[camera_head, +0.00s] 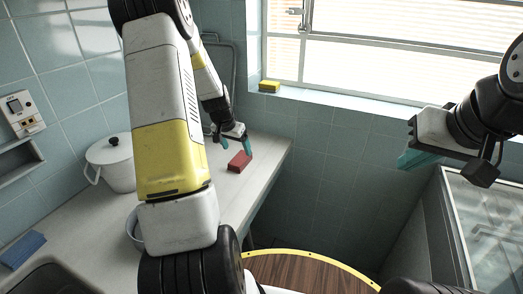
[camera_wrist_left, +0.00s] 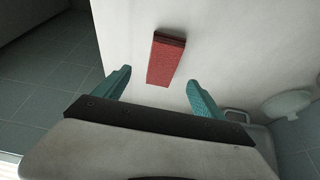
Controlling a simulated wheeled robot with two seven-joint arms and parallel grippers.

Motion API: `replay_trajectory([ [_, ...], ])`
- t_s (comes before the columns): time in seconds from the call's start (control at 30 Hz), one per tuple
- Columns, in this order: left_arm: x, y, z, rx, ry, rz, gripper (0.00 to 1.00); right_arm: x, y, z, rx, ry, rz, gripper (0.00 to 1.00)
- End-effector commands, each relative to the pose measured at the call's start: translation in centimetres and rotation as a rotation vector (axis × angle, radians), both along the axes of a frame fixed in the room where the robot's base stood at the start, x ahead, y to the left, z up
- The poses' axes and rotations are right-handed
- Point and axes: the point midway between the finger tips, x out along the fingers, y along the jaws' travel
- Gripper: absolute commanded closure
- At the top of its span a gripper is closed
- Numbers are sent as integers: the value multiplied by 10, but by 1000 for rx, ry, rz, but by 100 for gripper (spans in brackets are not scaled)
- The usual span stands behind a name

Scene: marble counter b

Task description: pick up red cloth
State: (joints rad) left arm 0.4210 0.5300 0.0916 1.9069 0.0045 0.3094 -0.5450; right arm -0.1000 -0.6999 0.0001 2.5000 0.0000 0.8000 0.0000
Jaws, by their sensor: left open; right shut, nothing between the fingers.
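The red cloth (camera_head: 239,161) is a small folded block lying on the pale counter near its right edge. It also shows in the left wrist view (camera_wrist_left: 165,61), beyond and between my fingertips. My left gripper (camera_head: 233,141) is open and empty, close to the cloth. In the left wrist view its two teal fingers (camera_wrist_left: 158,88) are spread, with the cloth apart from them. My right gripper (camera_head: 418,158) is shut and empty, away from the counter at the right.
A white lidded pot (camera_head: 112,163) stands on the counter at left. A blue cloth (camera_head: 22,249) lies at the front left by a dark sink (camera_head: 55,279). A yellow sponge (camera_head: 270,86) sits on the window sill. A bowl (camera_head: 134,229) is partly hidden behind my left arm.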

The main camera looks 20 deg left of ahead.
Motion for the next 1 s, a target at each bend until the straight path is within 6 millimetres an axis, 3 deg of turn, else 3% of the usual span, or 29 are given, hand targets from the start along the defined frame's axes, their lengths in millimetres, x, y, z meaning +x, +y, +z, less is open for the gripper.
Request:
replay_trajectory([
  [0.5, 25, 0, -62, -2, 2, 0, 20, 0, 0, 0, 0, 0, 0, 100],
  [0.8, 28, 0, -67, 0, 1, 0, 20, 0, 0, 0, 0, 0, 0, 100],
  [0.83, 28, 0, -67, 0, 1, 0, 22, 0, 0, 0, 0, 0, 0, 100],
  [1.0, 27, 0, -67, -1, 1, 1, 55, 0, 0, 0, 0, 0, 0, 100],
])
